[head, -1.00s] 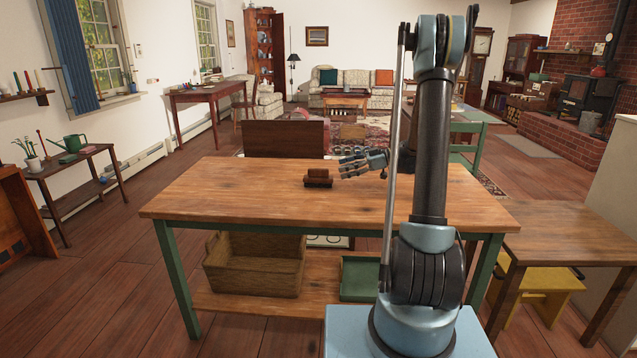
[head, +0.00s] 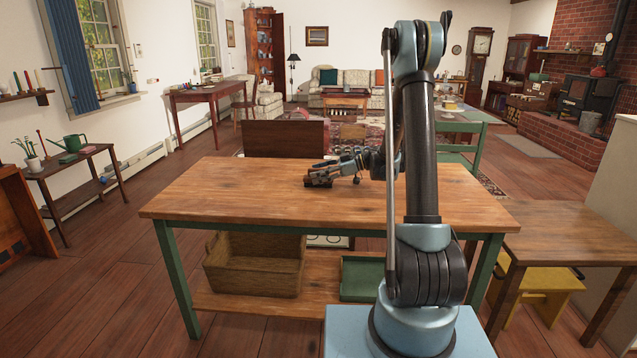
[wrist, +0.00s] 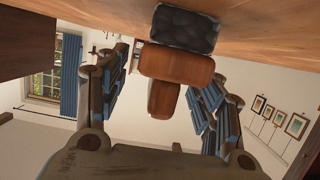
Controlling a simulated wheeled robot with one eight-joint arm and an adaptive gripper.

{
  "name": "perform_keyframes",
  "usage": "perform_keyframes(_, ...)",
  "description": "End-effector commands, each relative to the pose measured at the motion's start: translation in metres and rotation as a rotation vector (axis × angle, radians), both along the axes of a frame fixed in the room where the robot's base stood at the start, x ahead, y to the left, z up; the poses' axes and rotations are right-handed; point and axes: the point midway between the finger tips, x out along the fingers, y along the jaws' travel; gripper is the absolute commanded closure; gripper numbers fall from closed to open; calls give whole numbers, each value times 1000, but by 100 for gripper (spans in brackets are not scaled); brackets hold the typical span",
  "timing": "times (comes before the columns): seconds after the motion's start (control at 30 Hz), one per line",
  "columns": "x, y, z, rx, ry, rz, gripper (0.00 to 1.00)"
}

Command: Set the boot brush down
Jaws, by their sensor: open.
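The boot brush (head: 318,184) rests on the wooden table (head: 230,195), left of centre. In the wrist view, which is upside down, the brush (wrist: 176,66) shows a dark bristle block against the tabletop, a brown wooden body and a narrower brown grip. My gripper (head: 324,173) is at the brush and partly hides it in the head view. Its fingers are open on both sides of the brush, with gaps visible between them and the wood in the wrist view.
The tabletop around the brush is clear. A wicker basket (head: 253,279) and a green tray (head: 361,293) sit on the lower shelf. A dark wooden panel (head: 284,138) stands behind the table. A smaller table (head: 575,235) and a green chair (head: 463,150) are to the right.

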Motion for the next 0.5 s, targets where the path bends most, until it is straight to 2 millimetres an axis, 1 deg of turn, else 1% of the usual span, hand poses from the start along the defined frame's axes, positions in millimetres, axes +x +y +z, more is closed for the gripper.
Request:
perform_keyframes(0.03, 0, 2, -1, 0, 0, 1, 39)
perform_keyframes(0.2, 0, 2, -1, 0, 0, 0, 39)
perform_keyframes(0.23, 0, 2, -1, 0, 0, 0, 41)
perform_keyframes(0.43, 0, 2, -1, 0, 0, 0, 87)
perform_keyframes(0.5, 0, 2, -1, 0, 0, 0, 89)
